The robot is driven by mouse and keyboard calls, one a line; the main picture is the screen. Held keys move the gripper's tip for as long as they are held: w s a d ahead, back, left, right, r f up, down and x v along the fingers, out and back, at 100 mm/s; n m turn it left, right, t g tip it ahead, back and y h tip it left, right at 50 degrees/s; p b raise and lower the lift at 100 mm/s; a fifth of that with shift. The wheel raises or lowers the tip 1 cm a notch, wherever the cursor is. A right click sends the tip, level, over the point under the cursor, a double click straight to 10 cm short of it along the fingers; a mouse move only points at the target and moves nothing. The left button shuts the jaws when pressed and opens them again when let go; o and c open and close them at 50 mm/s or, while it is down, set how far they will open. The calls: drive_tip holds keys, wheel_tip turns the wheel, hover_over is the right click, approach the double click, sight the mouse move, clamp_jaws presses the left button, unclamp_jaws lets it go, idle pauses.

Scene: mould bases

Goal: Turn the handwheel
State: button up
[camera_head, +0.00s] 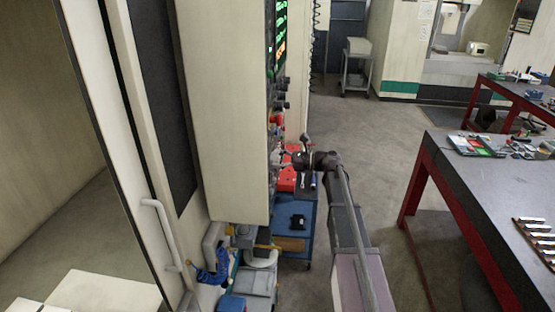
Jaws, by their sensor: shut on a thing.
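My arm (320,161) stands to the right of the machine's control panel (271,60), which shows edge-on. My gripper (291,157) is at the left end of the arm, against the lower part of the panel's front face. It is small and its fingers are hard to make out. It is shut on a part of the panel there, which appears to be the handwheel. The handwheel itself is mostly hidden by the gripper and by the steep angle. Dark knobs (282,95) and a red button (276,119) stick out of the panel above.
A blue cart (291,215) with a red box (287,180) stands behind and below the arm. A dark-topped bench with red legs (415,180) is at the right. A machine door with a white handle (160,232) is at the left.

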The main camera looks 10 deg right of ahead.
drive_tip(key=n, duration=1.1)
idle(0.4)
drive_tip(key=o, duration=0.9)
drive_tip(key=shift+d, duration=0.15)
drive_tip(key=v, duration=1.1)
drive_tip(key=shift+s+d, duration=0.2)
drive_tip(key=shift+d, duration=0.1)
